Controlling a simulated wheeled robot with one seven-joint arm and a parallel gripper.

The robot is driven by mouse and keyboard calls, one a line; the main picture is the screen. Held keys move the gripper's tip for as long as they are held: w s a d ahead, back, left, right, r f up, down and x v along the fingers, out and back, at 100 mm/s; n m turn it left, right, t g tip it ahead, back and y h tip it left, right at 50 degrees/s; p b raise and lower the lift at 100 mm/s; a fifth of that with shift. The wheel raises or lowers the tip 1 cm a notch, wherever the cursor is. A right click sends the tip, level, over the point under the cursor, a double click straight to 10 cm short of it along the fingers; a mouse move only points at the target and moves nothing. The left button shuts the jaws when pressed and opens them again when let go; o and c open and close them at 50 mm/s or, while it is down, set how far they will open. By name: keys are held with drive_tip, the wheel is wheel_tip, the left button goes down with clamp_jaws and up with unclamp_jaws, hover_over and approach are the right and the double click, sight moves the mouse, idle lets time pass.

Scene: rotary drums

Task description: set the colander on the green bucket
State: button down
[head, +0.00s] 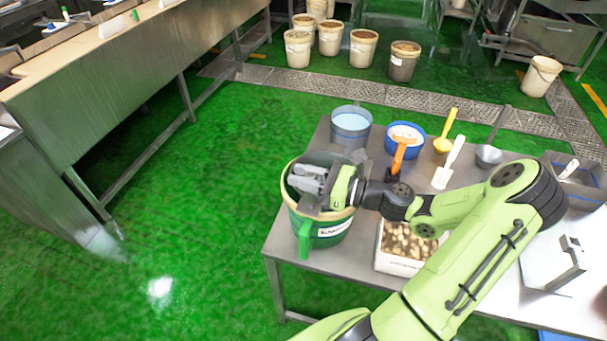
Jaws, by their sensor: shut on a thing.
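The green bucket (318,230) stands upright at the left end of the metal table, with a tan rim, a green handle and a white label. My gripper (310,180) is over the bucket's mouth, coming in from the right. It is shut on a dark grey piece that I take to be the colander (328,158), which sits at the mouth within the tan rim. My gripper hides much of it. I cannot tell whether the colander rests on the rim or hangs just above it.
A white box of brown pieces (400,262) is to the right. Scoops and a ladle (488,156) lie at the back right. Green floor is clear at left.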

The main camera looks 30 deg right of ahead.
drive_tip(key=shift+f, duration=0.45)
drive_tip(key=c, duration=0.8)
unclamp_jaws()
drive_tip(key=shift+c, duration=0.2)
drive_tip(key=shift+s, duration=0.1)
drive_tip(key=v, duration=1.5)
drive_tip(key=shift+s+d+p, duration=0.2)
drive_tip(key=shift+s+p, duration=0.05)
drive_tip(key=shift+p, duration=0.2)
